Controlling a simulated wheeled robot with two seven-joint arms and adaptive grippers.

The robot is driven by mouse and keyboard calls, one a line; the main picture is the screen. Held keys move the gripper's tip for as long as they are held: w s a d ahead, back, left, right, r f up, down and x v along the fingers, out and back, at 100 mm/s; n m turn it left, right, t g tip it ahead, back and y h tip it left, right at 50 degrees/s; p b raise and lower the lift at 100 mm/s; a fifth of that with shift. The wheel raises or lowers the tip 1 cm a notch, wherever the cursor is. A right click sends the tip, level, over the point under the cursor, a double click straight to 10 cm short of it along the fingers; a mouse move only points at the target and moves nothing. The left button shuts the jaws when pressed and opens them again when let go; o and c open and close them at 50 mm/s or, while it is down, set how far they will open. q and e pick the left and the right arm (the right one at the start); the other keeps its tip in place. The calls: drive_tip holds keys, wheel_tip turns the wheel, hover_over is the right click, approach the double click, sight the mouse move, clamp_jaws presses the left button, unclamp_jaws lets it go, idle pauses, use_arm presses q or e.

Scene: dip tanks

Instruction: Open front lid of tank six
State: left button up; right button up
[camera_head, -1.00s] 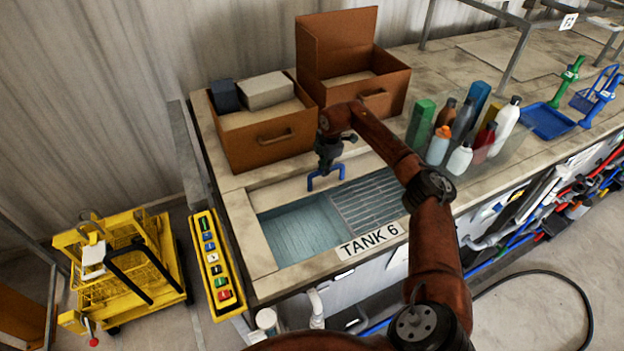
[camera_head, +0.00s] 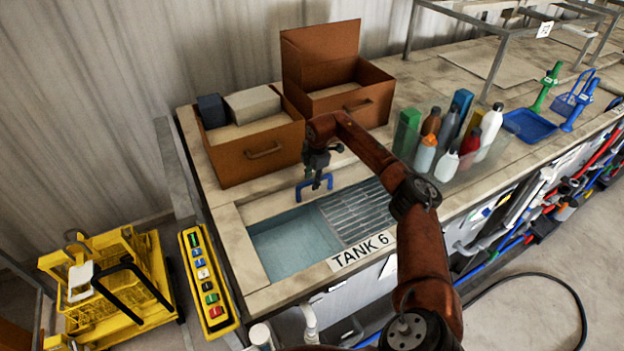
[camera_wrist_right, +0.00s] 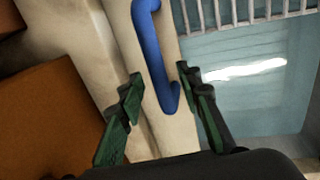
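Tank six carries a white "TANK 6" label (camera_head: 360,250) on its front edge. Its opening shows water (camera_head: 292,245) at the left and a metal grate (camera_head: 358,212) at the right. A blue handle (camera_head: 315,187) stands at the back edge of the opening, beside a pale strip (camera_wrist_right: 168,125). My right gripper (camera_head: 316,165) is over this handle. In the wrist view the blue handle (camera_wrist_right: 153,50) lies between the spread fingers of the right gripper (camera_wrist_right: 160,98), with gaps at both sides. I cannot make out a separate front lid. My left gripper is not in view.
Two brown boxes (camera_head: 235,160) (camera_head: 372,90) stand behind the tank. Several bottles (camera_head: 425,153) and a blue tray (camera_head: 528,125) are to the right. A yellow button panel (camera_head: 206,275) is at the left edge, with a yellow cart (camera_head: 110,290) on the floor.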

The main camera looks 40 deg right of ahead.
drive_tip(key=shift+r, duration=0.15)
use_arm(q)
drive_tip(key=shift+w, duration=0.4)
use_arm(e)
wheel_tip(320, 180, up, 12)
drive_tip(key=s, duration=0.2)
drive_tip(key=shift+s+a+f, duration=0.15)
drive_tip(key=shift+s+f, duration=0.05)
drive_tip(key=shift+f, duration=0.05)
